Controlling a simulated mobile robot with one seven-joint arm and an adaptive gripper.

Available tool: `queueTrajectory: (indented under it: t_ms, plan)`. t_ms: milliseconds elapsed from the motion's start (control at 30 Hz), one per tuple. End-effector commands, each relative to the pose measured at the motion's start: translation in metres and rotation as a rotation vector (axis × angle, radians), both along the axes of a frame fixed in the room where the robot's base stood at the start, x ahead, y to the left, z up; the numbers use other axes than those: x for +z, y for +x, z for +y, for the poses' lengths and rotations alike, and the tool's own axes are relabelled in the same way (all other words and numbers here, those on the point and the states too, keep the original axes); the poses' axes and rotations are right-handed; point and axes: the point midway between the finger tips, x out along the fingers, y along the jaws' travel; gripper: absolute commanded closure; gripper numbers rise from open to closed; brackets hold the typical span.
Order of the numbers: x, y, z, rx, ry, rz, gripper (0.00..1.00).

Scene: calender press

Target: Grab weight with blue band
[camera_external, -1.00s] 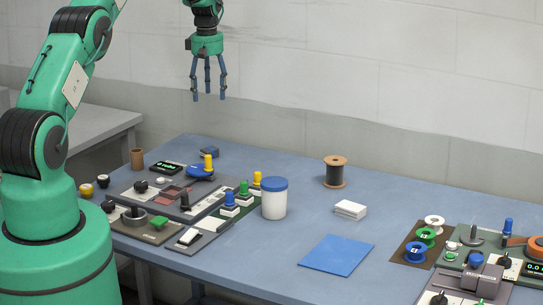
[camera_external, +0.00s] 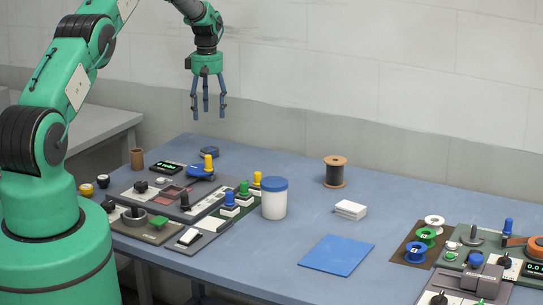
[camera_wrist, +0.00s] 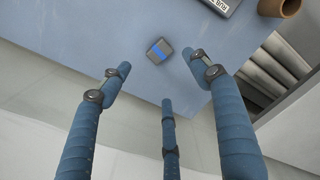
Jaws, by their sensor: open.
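The weight with the blue band (camera_wrist: 159,51) is a small dark block with a blue stripe, near the table edge in the wrist view. In the external view a small dark block with blue (camera_external: 209,152) sits at the table's back left edge. My gripper (camera_external: 208,115) hangs above the back of the table, fingers pointing down, clear of the block. Its three blue fingers are spread and empty. In the wrist view the gripper (camera_wrist: 153,85) has its fingers around the lower side of the block, which lies beyond the fingertips.
A brown cup (camera_external: 137,159) and a panel with a green display (camera_external: 168,168) are left of the block. A blue piece with a yellow knob (camera_external: 208,164) stands just in front. A white jar with blue lid (camera_external: 274,203) and a spool (camera_external: 335,172) are to the right.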

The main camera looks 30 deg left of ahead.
Motion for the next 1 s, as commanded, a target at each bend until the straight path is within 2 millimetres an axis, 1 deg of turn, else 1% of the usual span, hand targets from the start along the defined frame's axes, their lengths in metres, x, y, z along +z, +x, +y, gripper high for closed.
queueTrajectory:
  t_ms: [33, 300, 400, 500, 633, 1000]
  plan:
    - [-0.008, -0.001, 0.0, 0.0, 0.0, 0.002, 0.38]
    - [-0.047, 0.0, 0.0, 0.0, -0.001, 0.001, 0.38]
    - [-0.06, 0.0, 0.0, 0.0, 0.0, 0.0, 0.38]
    - [-0.068, 0.0, 0.0, 0.0, 0.001, -0.001, 0.38]
    - [-0.073, 0.0, 0.0, 0.0, 0.0, -0.001, 0.38]
    - [-0.074, 0.0, 0.0, 0.0, 0.0, 0.0, 0.38]
